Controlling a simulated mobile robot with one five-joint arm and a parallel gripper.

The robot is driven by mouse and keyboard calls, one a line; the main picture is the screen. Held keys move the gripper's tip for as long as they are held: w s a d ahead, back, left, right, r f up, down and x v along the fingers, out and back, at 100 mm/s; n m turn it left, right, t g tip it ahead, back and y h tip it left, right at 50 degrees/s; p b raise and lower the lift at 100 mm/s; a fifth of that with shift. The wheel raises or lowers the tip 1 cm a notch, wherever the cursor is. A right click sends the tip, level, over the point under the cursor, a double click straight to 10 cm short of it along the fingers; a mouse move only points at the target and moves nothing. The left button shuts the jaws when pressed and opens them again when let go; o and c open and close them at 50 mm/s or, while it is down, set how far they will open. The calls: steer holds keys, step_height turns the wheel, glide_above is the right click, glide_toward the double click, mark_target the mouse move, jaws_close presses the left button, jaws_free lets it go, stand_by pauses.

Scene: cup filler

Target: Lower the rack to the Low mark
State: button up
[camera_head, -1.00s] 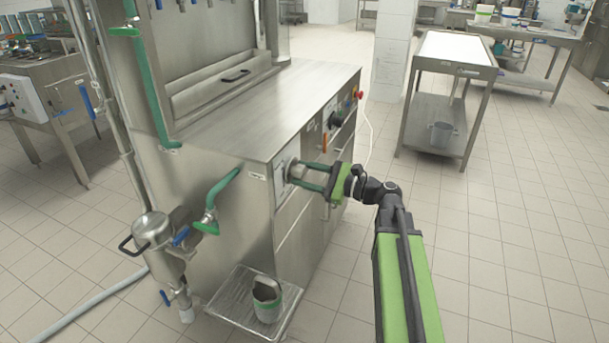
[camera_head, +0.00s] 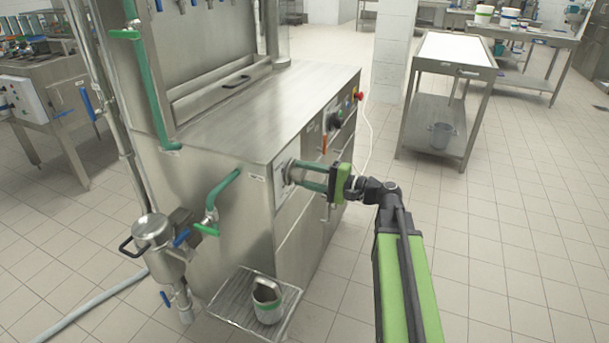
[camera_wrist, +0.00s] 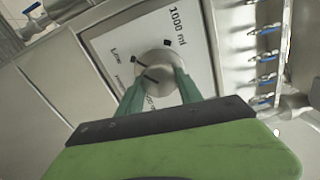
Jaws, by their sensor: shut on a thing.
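My gripper (camera_head: 293,174) is shut on a round metal knob on the side of the steel filling machine. The knob (camera_wrist: 157,66) shows in the wrist view between the two green fingers. Around it is a pale dial plate (camera_wrist: 192,52) with the printed words "Low" and "1000 ml" and short dark marks. A further label near the fingers is partly hidden. I cannot tell which mark the knob points at. A steel panel with a dark handle (camera_head: 236,77) stands above the machine's worktop, below several nozzles; I cannot tell whether it is the rack.
The machine's worktop (camera_head: 250,105) is bare. Green-handled pipes and a steel pot (camera_head: 152,230) are at left. A steel table (camera_head: 455,52) stands at the right; the floor between is clear.

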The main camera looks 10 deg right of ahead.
steer(key=shift+n, duration=0.6)
steer(key=o, duration=1.4)
steer(key=shift+c, duration=0.2)
steer(key=v, duration=1.7)
steer(key=shift+s+d, duration=0.15)
steer(key=shift+r, duration=0.1)
